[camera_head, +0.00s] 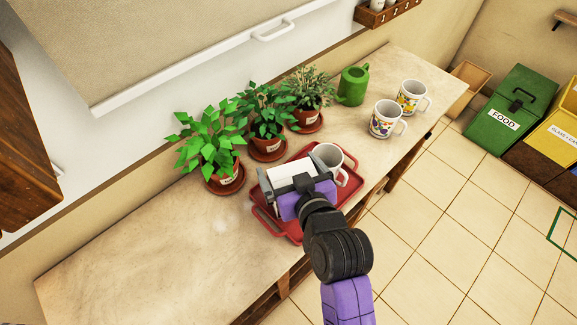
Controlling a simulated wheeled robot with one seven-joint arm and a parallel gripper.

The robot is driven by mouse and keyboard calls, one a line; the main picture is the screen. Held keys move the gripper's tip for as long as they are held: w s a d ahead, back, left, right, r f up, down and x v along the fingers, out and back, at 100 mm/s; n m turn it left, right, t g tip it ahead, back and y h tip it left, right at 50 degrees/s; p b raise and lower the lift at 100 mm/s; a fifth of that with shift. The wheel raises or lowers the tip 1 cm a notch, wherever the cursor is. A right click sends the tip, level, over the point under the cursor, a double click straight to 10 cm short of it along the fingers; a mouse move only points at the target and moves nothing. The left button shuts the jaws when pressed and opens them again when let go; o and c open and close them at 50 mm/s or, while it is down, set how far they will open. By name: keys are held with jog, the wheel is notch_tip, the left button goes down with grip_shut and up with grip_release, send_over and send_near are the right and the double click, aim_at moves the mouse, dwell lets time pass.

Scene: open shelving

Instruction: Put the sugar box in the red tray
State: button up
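A white box (287,174), which looks to be the sugar box, is over the red tray (262,221) on the worktop. Its label is not readable, and its lower part is hidden. My gripper (294,181) is at the box from the front right, with a dark finger at either side of it. I cannot tell whether the fingers press on the box or stand just clear of it. I also cannot tell whether the box rests on the tray floor or is held a little above it. A white mug (329,157) stands at the tray's right end, close to the gripper.
Several potted plants (211,145) line the wall behind the tray. A green pot (353,85) and two patterned mugs (386,119) (411,96) stand farther right. The worktop's left part (140,255) is clear. Green and yellow bins (512,108) stand on the floor at right.

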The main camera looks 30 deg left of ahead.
jog(key=shift+r, duration=0.1)
jog(key=b+v, duration=0.1)
jog(key=v, duration=1.1)
jog(key=shift+r, duration=0.15)
jog(key=s+d+f+m+t+h, duration=0.2)
jog(key=s+d+f+m+h, duration=0.1)
jog(key=d, duration=0.6)
jog(key=s+d+f+m+t+h, duration=0.2)
jog(key=s+d+f+m, duration=0.15)
jog(key=d, duration=0.55)
jog(key=s+d+r+m+h, duration=0.1)
jog(key=s+d+r+h, duration=0.1)
jog(key=s+d, duration=0.3)
jog(key=s+d+r+m+t+h, duration=0.1)
jog(key=s+d+r+m+h, duration=0.1)
jog(key=s+d, duration=0.4)
jog(key=s+h, duration=0.1)
jog(key=s, duration=0.3)
jog(key=shift+s+d+r+t, duration=0.3)
jog(key=shift+s+d+r, duration=0.05)
jog(key=shift+s, duration=0.05)
